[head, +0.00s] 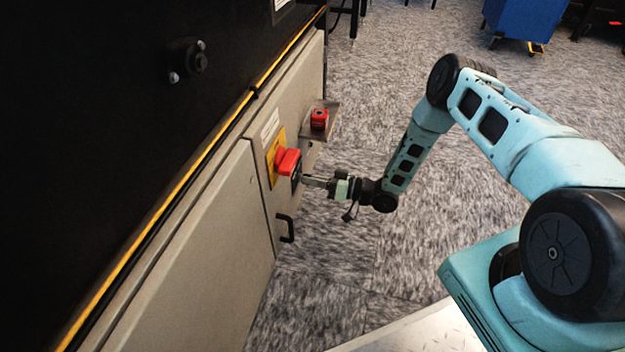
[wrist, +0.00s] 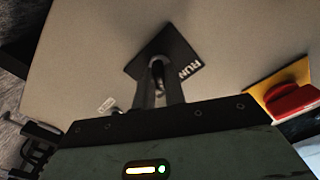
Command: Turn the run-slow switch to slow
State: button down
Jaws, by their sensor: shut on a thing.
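The run-slow switch shows in the wrist view as a black square plate (wrist: 180,50) with the word RUN on its right part. Its small dark knob (wrist: 157,66) stands at the plate's middle, between my fingertips. My gripper (wrist: 158,84) is shut on the knob, with its fingers reaching to the plate. The SLOW marking is not visible. In the head view my gripper (head: 308,181) meets the grey panel just right of the red handle, and the switch plate (head: 296,175) is mostly hidden there.
A red rotary handle (head: 288,162) on a yellow plate (head: 275,158) sits close beside the switch; it also shows in the wrist view (wrist: 292,101). A red button (head: 319,118) stands on a small shelf. A black door handle (head: 286,229) is below. Open carpet (head: 370,260) lies right.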

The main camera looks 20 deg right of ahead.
jog(key=shift+f, duration=0.1)
jog(key=c, duration=1.5)
grip_release()
jog(key=shift+o, duration=0.2)
jog(key=shift+d, duration=0.1)
jog(key=p+v, duration=0.5)
jog(key=v, duration=1.2)
jog(key=shift+s+p, duration=0.15)
jog(key=shift+p, duration=0.2)
